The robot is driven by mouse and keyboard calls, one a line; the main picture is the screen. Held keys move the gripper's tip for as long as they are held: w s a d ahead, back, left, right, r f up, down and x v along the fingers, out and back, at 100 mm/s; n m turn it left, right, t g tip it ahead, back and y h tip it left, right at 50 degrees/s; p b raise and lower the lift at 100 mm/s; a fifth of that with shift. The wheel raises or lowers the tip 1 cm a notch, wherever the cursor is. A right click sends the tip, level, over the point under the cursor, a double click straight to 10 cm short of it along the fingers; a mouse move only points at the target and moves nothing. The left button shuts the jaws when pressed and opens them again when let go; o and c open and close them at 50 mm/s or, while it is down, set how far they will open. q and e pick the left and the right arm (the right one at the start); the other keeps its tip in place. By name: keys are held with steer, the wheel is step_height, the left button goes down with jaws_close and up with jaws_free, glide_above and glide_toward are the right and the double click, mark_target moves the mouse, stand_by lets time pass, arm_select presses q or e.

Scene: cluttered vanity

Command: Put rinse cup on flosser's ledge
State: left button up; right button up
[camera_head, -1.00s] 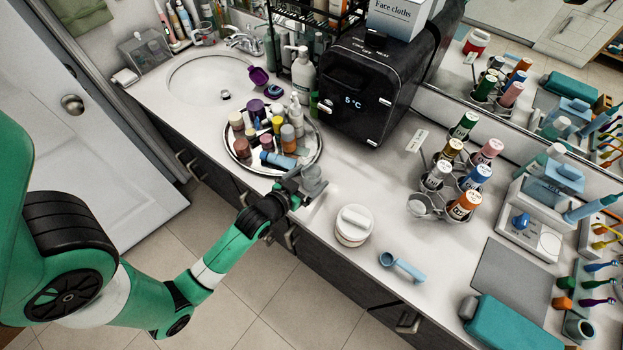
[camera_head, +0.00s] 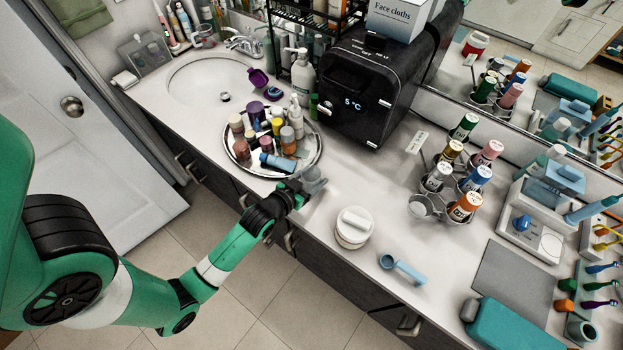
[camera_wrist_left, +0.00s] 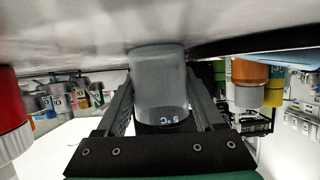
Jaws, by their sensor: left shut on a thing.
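The rinse cup (camera_head: 314,180) is a translucent grey cup near the counter's front edge, just right of the round tray. My left gripper (camera_head: 300,189) is shut on it. In the left wrist view the cup (camera_wrist_left: 158,85) sits between both fingers, with dark background showing through its wall. In the head view the gripper hides part of the cup, and I cannot tell whether it touches the counter. The flosser (camera_head: 537,232) is a white unit with a blue knob at the right, by the mirror; I cannot clearly make out its ledge. My right gripper is not in view.
A round tray (camera_head: 243,168) of bottles stands left of the cup. A white lidded jar (camera_head: 353,227), blue scoop (camera_head: 403,269) and bottle rack (camera_head: 421,206) stand between cup and flosser. A grey mat (camera_head: 508,277) and teal case (camera_head: 510,325) lie near the flosser.

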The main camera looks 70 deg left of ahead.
mark_target(317, 168)
arm_select(q)
steer(key=shift+r, duration=0.4)
step_height(317, 168, up, 3)
steer(key=shift+f+p, duration=0.1)
steer(key=shift+p, duration=0.65)
steer(key=s+d+r+p, duration=0.2)
steer(key=s+d+r, duration=0.7)
steer(key=s, duration=0.1)
steer(key=shift+d+r, duration=0.2)
steer(key=shift+d, duration=0.2)
